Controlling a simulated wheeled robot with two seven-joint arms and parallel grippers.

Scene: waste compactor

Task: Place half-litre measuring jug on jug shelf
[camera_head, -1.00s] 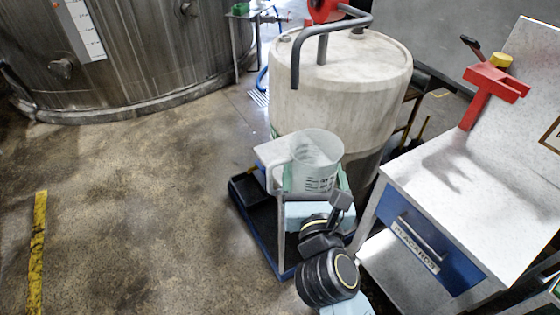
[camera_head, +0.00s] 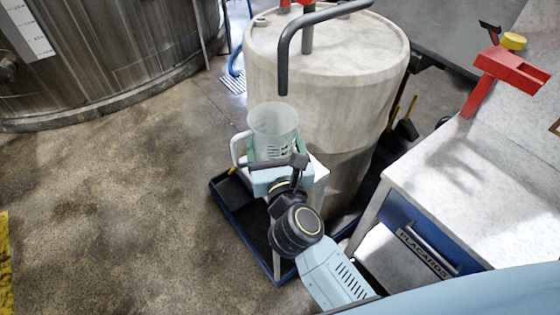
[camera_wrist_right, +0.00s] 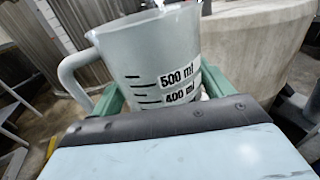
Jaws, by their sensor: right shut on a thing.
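The half-litre measuring jug (camera_head: 273,122) is translucent white with a handle on its left. It stands roughly upright in front of the pale drum. The right wrist view shows the jug (camera_wrist_right: 150,60) close up with black 500 ml and 400 ml marks. My right gripper (camera_head: 272,160) is shut on the jug, its green fingers on both sides of the body. A small white stand (camera_head: 319,170), possibly the jug shelf, shows just right of and behind the gripper. My gripper hides most of its top, and I cannot tell whether the jug touches it. My left gripper is not in view.
A large pale drum (camera_head: 330,90) with a grey bent pipe (camera_head: 283,65) stands right behind the jug. A blue-rimmed black tray (camera_head: 228,213) lies on the floor below. A white workbench (camera_head: 470,190) with a placards drawer is at the right. The floor at left is open.

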